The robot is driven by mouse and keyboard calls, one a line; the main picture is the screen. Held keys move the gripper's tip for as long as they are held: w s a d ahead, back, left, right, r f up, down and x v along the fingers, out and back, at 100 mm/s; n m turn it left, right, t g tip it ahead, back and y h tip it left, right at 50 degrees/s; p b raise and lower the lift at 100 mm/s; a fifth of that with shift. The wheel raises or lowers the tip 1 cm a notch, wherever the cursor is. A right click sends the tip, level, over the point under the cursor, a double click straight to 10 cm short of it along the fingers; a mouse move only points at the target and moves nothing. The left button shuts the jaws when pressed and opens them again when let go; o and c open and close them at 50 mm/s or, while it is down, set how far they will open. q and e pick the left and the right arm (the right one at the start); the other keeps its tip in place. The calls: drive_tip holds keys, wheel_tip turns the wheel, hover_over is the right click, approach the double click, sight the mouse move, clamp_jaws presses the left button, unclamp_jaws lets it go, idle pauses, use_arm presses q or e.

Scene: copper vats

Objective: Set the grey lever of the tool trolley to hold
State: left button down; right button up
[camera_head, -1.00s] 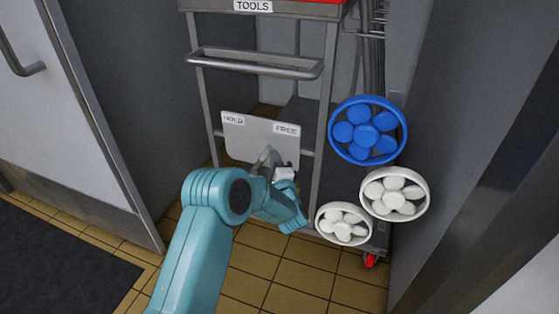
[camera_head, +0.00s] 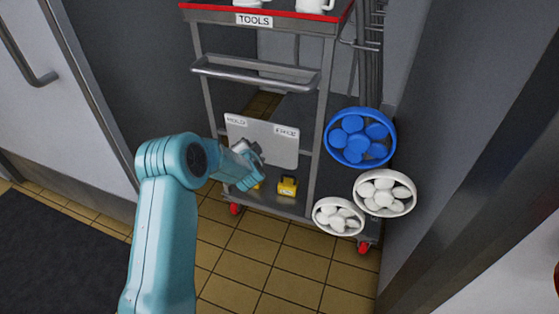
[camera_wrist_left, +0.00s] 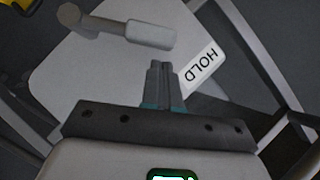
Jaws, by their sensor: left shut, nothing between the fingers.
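The tool trolley (camera_head: 258,92) stands ahead, with a pale plate (camera_head: 284,152) low on its front. The plate has a HOLD label (camera_head: 237,121) at its left and a FREE label (camera_head: 286,131) at its right. In the left wrist view, the grey lever (camera_wrist_left: 150,32) extends from a round pivot, its handle end near the HOLD label (camera_wrist_left: 200,65). My left gripper (camera_wrist_left: 162,68) is shut and empty in front of the plate, just below the handle in that view, with a small visible gap. My wrist largely hides the lever in the head view. My right gripper is not in view.
A yellow object (camera_head: 287,186) lies on the bottom shelf. A door (camera_head: 45,95) is at left, a grey wall at right.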

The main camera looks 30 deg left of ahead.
use_arm(q)
drive_tip(key=shift+s+a+f, duration=0.15)
drive_tip(key=shift+a, duration=0.4)
drive_tip(key=shift+s+a+f, duration=0.1)
drive_tip(key=shift+a+f, duration=0.05)
drive_tip(key=shift+a, duration=0.35)
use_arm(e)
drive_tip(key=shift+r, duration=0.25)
use_arm(q)
drive_tip(key=shift+r+p, duration=0.15)
drive_tip(key=shift+p, duration=0.2)
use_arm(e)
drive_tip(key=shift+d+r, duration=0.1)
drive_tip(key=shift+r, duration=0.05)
